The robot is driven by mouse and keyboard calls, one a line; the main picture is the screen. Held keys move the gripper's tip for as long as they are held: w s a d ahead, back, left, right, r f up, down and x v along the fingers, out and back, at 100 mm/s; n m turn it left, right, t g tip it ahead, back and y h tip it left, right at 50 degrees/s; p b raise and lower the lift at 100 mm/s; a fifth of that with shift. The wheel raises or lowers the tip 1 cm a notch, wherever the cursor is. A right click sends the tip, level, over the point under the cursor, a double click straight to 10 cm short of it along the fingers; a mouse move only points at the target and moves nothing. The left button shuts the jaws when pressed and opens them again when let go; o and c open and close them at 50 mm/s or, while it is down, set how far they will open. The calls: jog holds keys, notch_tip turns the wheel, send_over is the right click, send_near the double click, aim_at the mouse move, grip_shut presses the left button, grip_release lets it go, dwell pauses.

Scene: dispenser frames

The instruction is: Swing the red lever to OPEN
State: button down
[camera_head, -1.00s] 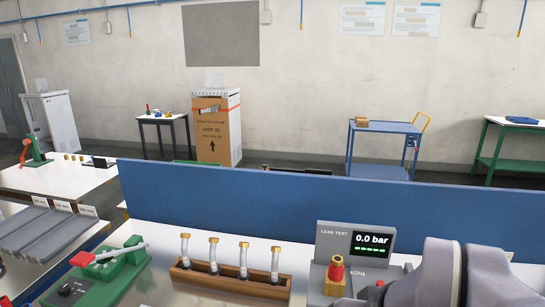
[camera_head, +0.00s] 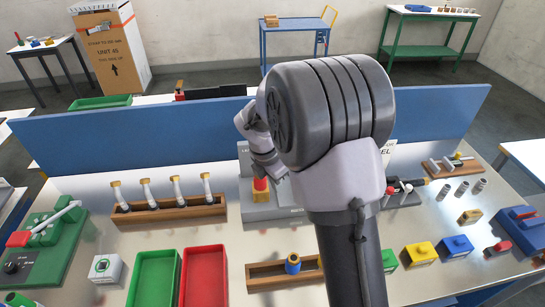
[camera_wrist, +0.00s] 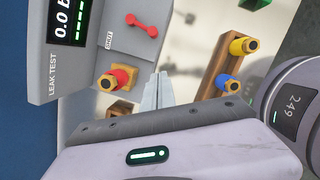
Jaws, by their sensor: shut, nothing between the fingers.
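The red lever (camera_wrist: 142,25) shows in the wrist view as a small red bar with rounded ends on the grey leak-test unit (camera_wrist: 95,50). The word SHUT is printed beside it; I see no OPEN mark. My gripper (camera_wrist: 158,82) has its fingers together and empty, apart from the lever, below it in that picture. In the head view the leak-test unit (camera_head: 243,160) stands behind my arm, which hides the lever and my fingertips.
A red-and-yellow fitting (camera_head: 261,188) sits on the unit's front. A wooden rack (camera_head: 170,206) with several upright tubes stands left. Nearer are red (camera_head: 203,275) and green (camera_head: 152,280) trays and a wooden block (camera_head: 268,275). A blue partition (camera_head: 130,143) runs behind.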

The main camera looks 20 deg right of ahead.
jog(key=d+f+b, duration=0.1)
jog(key=f, duration=0.2)
jog(key=w+d+f+b, duration=0.1)
jog(key=d+f, duration=0.1)
jog(key=f, duration=0.2)
jog(key=w+d+f+b, duration=0.1)
jog(key=d+f, duration=0.1)
jog(key=f, duration=0.1)
jog(key=shift+d+f+b, duration=0.15)
jog(key=shift+b, duration=0.25)
jog(key=shift+w+d, duration=0.1)
jog(key=shift+d, duration=0.3)
jog(key=s+d+n+p, duration=0.1)
jog(key=d+n+p, duration=0.1)
jog(key=p, duration=0.1)
jog(key=shift+s+p, duration=0.1)
jog(key=shift+p, duration=0.3)
